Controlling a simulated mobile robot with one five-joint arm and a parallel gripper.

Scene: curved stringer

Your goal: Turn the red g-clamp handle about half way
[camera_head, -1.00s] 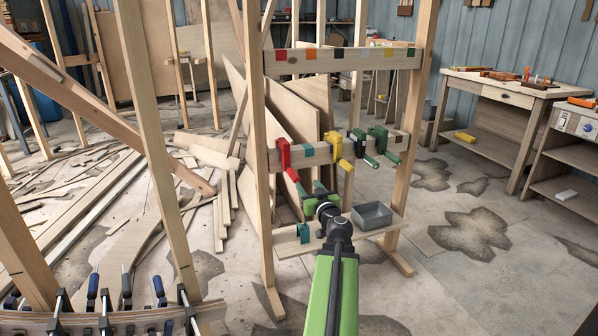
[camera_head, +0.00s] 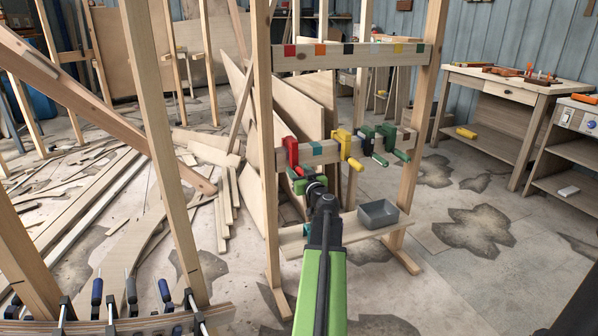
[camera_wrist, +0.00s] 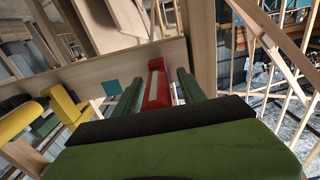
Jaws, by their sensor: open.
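The red g-clamp (camera_head: 291,153) hangs at the left end of the middle rail (camera_head: 325,153) of a wooden rack. In the wrist view the red clamp (camera_wrist: 157,86) appears between the two green fingers of my gripper (camera_wrist: 159,98). The gripper is open, with a gap on each side of the red part. I cannot tell whether the fingers reach around the handle.
A yellow clamp (camera_head: 344,146) and green clamps (camera_head: 391,142) hang to the right on the same rail. A grey bin (camera_head: 378,215) stands on the lower shelf (camera_head: 345,232). The rack's left post (camera_head: 264,130) is close beside the red clamp.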

